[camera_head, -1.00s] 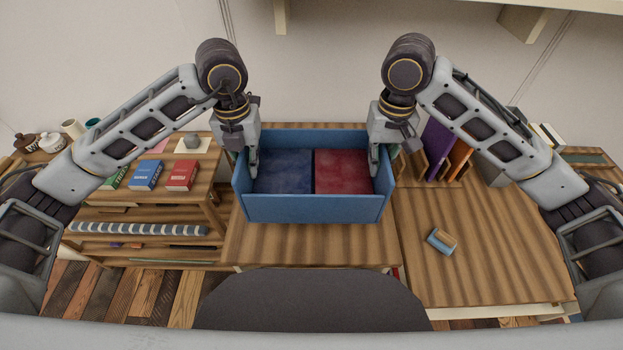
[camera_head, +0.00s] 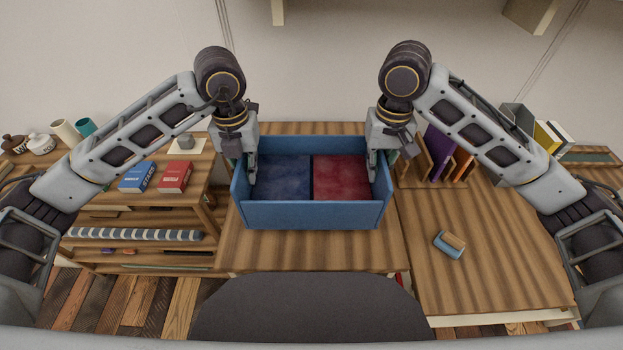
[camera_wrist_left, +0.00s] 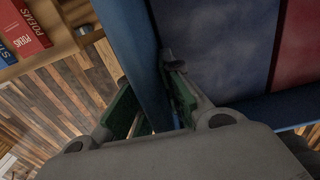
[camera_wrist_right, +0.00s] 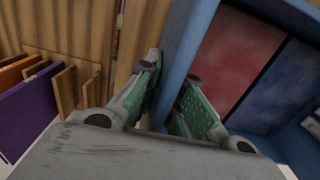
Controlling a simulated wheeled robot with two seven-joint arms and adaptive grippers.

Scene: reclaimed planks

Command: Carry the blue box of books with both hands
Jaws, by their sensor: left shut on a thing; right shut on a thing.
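The blue box (camera_head: 311,215) is in the middle of the head view, over the wooden table. It holds a dark blue book (camera_head: 283,177) on the left and a red book (camera_head: 342,177) on the right. My left gripper (camera_head: 247,172) is shut on the box's left wall, which also shows between its green pads in the left wrist view (camera_wrist_left: 150,80). My right gripper (camera_head: 377,168) is shut on the right wall, seen between its pads in the right wrist view (camera_wrist_right: 185,60). The box looks level. I cannot tell whether its underside touches the table.
The wooden table (camera_head: 300,252) has bare room in front of the box. A side table (camera_head: 490,250) at right bears a blue and tan block (camera_head: 449,243) and upright books in a rack (camera_head: 440,160). A shelf (camera_head: 205,185) with books stands at left.

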